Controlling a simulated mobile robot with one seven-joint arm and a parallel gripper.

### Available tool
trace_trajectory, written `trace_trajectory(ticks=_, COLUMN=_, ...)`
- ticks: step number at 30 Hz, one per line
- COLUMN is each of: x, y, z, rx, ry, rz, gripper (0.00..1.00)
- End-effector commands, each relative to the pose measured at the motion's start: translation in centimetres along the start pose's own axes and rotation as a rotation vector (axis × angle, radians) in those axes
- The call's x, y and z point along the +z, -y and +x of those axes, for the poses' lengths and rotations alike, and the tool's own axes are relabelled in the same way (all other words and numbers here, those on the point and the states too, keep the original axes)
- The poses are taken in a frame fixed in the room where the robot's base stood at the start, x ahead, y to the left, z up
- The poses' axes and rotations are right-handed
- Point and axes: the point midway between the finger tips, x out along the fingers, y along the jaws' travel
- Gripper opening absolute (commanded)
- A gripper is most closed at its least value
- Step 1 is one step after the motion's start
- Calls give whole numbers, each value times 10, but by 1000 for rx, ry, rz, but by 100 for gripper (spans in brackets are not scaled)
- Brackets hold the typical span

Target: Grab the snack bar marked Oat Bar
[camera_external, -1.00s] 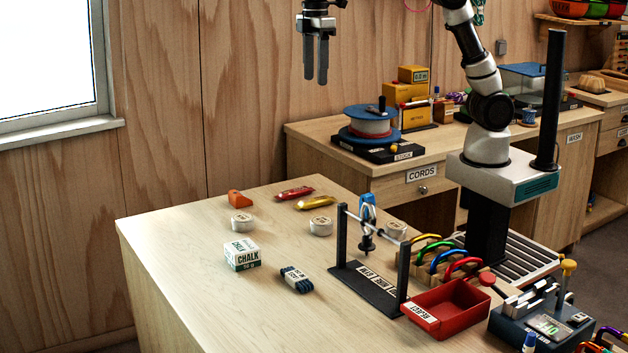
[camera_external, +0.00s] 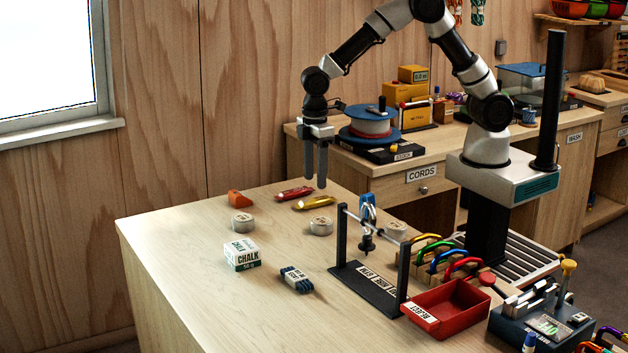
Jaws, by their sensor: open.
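Two wrapped bars lie side by side at the back of the wooden table: a red bar (camera_external: 294,193) and a yellow bar (camera_external: 314,202). Their lettering is too small to read, so I cannot tell which one is marked Oat Bar. My gripper (camera_external: 316,186) points straight down with its fingers open and empty. It hangs above the back of the table near both bars; its exact height over them is hard to judge. Both bars are mostly visible.
Tape rolls (camera_external: 242,223) (camera_external: 321,226), an orange block (camera_external: 240,199), a chalk box (camera_external: 242,255) and a dark cord bundle (camera_external: 297,280) lie nearby. A black rack (camera_external: 343,238) and red tray (camera_external: 447,308) stand to the right. The table's left front is clear.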

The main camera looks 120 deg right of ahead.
Motion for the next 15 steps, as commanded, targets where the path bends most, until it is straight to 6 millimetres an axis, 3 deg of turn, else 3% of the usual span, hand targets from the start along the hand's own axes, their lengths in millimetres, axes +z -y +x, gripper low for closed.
trace_trajectory(ticks=7, x=1, y=1, z=18, rx=-1, ry=3, rz=0, gripper=48)
trace_trajectory(ticks=15, x=0, y=4, z=56, rx=0, ry=1, rz=0, gripper=48)
